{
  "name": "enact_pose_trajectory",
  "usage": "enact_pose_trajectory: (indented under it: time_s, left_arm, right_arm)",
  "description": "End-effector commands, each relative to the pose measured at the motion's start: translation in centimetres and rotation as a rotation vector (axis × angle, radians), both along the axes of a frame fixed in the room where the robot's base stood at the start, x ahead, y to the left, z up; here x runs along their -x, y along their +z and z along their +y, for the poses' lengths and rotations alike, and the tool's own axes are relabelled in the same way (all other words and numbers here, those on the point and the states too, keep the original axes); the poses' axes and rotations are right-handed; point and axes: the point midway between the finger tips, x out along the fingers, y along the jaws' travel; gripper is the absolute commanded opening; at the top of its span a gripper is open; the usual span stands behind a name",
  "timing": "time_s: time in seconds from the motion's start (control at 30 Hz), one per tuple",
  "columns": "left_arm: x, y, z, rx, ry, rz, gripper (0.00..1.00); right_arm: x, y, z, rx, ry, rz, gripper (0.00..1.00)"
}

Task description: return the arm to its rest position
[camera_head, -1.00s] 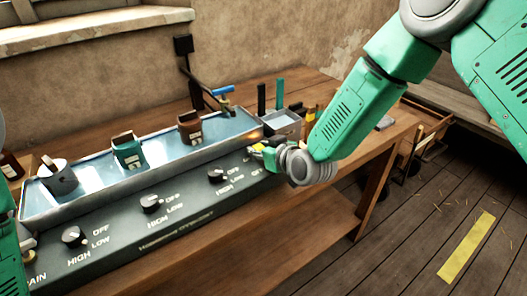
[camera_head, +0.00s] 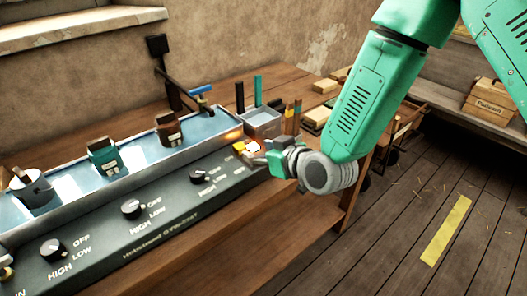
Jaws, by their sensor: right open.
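My right arm (camera_head: 355,110) comes in from the top right, green with a grey wrist. My right gripper (camera_head: 257,154) is in front of the right end of the long control box, pointing left. It is open, and I see nothing held in it. The control box (camera_head: 120,255) has black knobs marked OFF, LOW and HIGH; the rightmost knob (camera_head: 201,176) is left of the gripper, apart from it. My left gripper is out of view.
A grey bin (camera_head: 262,122) and several blocks stand behind the right gripper. Floor (camera_head: 400,225) at right is open.

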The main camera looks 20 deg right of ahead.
Motion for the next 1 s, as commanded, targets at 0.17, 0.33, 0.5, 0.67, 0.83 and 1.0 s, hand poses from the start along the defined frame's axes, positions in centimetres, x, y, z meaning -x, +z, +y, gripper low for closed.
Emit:
enact_pose_trajectory:
  time_s: [0.17, 0.33, 0.5, 0.67, 0.83, 1.0]
  left_arm:
    - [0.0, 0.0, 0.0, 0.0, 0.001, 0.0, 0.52]
    - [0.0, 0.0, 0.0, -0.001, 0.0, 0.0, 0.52]
    - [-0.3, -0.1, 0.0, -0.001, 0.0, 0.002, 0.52]
    - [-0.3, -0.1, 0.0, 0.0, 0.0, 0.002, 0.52]
    - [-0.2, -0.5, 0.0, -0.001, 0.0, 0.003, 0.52]
    - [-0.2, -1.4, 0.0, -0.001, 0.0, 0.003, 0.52]
  right_arm:
    - [1.4, 0.6, -0.5, 0.001, 0.0, 0.0, 0.47]
    - [1.6, 0.7, -0.6, 0.0, 0.0, 0.001, 0.47]
    - [1.6, 0.7, -0.6, 0.0, 0.0, 0.001, 0.47]
    - [1.7, 0.6, -0.6, 0.001, 0.001, 0.003, 0.47]
    - [3.9, -3.5, -1.1, 0.016, -0.007, 0.113, 0.47]
    - [11.0, -12.9, -3.1, 0.059, -0.05, 0.406, 0.47]
